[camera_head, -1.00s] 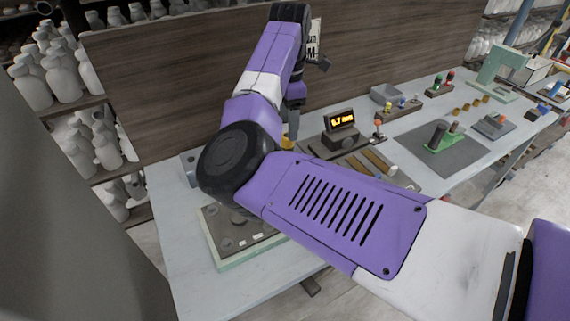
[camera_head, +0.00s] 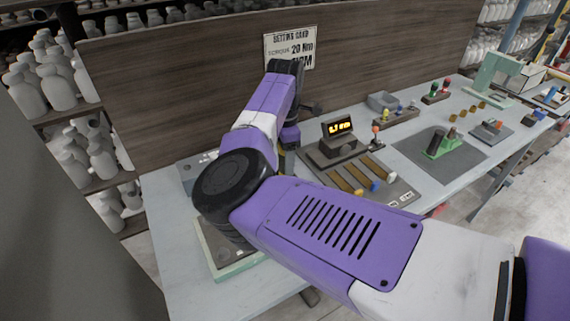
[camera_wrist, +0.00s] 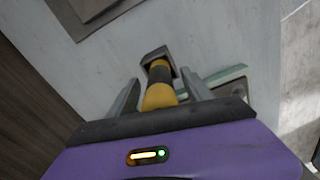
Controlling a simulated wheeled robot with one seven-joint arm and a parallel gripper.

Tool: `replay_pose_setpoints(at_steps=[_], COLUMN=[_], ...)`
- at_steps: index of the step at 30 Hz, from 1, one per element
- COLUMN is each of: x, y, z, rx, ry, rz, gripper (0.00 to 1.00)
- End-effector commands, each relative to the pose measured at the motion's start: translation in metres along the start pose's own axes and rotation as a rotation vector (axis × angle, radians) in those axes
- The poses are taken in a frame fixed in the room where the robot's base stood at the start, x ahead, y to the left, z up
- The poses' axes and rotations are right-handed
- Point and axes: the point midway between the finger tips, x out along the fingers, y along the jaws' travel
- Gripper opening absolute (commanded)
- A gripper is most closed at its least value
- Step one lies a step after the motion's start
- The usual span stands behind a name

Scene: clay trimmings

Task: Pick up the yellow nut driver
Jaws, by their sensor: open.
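The yellow nut driver (camera_wrist: 160,94) shows in the wrist view as a yellow handle with a dark band. A grey bracket-like part (camera_wrist: 154,56) is at its far end. My gripper (camera_wrist: 160,92) is open, with one finger on each side of the yellow handle. I cannot tell whether either finger touches it. In the head view my gripper (camera_head: 287,158) points down over the bench, left of the display stand, and my own arm hides most of the spot below it.
A green-edged tray (camera_head: 236,270) lies partly under my arm. A wooden panel (camera_head: 180,90) with a torque card (camera_head: 290,48) stands behind.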

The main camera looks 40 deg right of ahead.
Motion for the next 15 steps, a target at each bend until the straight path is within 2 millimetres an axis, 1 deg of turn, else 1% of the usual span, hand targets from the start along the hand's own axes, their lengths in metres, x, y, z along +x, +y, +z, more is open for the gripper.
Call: replay_pose_setpoints(at_steps=[3,8,9,11,15], x=[0.0054,0.0059,0.0058,0.0057,0.0056], y=[-0.0002,-0.0001,-0.0001,-0.0001,-0.0001], z=[-0.0006,-0.0004,-0.0004,-0.0004,-0.0004], rx=[-0.001,0.0,0.0,0.0,0.0], ry=[0.001,0.0,0.001,0.001,0.001], rz=[-0.001,0.0,0.0,0.0,0.0], gripper=[0.58,0.58,0.56,0.44,0.17])
